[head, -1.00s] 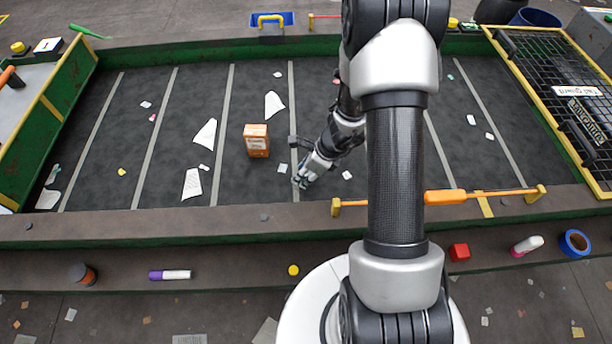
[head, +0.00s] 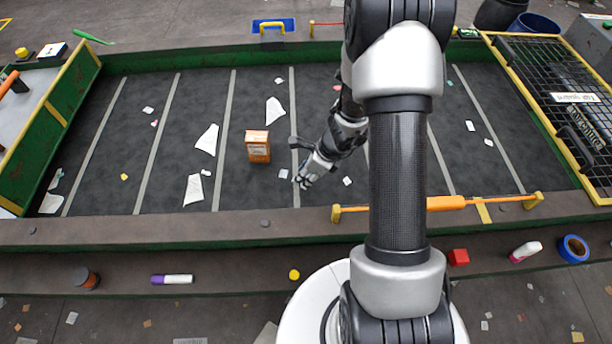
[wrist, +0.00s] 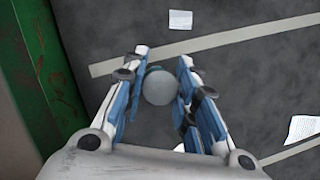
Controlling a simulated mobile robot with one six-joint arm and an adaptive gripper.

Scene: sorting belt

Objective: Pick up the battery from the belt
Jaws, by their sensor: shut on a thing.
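My gripper (wrist: 161,72) is low over the belt (head: 255,195), close to its near side wall. In the wrist view its two fingers are closed around a small grey rounded object, seen end-on, which I take to be the battery (wrist: 160,88). The fingertips press on its two sides. Only its round top shows; the rest is hidden. In the head view my gripper (head: 302,180) is beside a pale stripe, and the battery cannot be made out there. Whether it still touches the belt cannot be told.
An orange box (head: 258,147) stands on the belt left of my gripper. White paper scraps (head: 207,139) lie around it. The green wall (wrist: 50,70) runs close by at the left in the wrist view. An orange bar (head: 445,203) lies along the near edge.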

